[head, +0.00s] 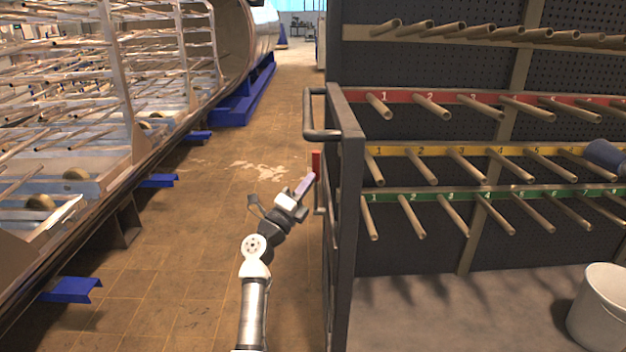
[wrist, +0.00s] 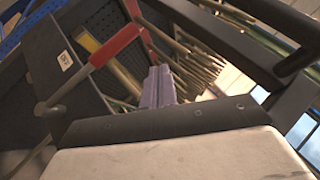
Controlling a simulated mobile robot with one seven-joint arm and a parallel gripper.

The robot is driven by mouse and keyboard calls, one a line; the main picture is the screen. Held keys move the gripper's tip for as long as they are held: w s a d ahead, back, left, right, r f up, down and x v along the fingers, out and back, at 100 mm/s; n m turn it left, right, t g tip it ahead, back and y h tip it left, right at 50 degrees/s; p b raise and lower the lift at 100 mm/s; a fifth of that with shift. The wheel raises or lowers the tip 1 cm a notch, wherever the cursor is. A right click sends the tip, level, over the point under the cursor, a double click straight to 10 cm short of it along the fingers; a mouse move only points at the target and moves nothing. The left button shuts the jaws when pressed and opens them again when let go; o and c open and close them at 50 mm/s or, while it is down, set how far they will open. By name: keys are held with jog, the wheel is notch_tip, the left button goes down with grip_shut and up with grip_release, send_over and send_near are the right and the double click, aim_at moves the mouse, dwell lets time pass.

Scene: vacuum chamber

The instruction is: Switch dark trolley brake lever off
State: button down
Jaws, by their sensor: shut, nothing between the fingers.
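The dark trolley (head: 345,200) stands to the right of my arm, its near side post and handle toward me. Its brake lever has a red grip (head: 316,160) at the trolley's left side. In the wrist view the red grip (wrist: 115,46) sits on a metal rod that runs down left to a pivot beside a dark plate. My gripper (head: 306,185), with pale purple fingers, is shut and empty, just below and left of the red grip. In the wrist view the fingers (wrist: 158,86) point up, to the right of the lever; contact cannot be told.
A small white label (wrist: 65,60) on the dark plate is too small to read. A dark bar handle (head: 320,134) sticks out above the lever. Several pegs fill the trolley's panel. A white bucket (head: 600,308) stands at right. The tiled floor to the left is free.

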jog(key=s+a, duration=0.2)
jog(key=s, duration=0.1)
jog(key=s+a, duration=0.1)
jog(key=s, duration=0.1)
jog(key=shift+a+f+b, duration=0.1)
jog(key=shift+a+b, duration=0.05)
jog(key=shift+b, duration=0.2)
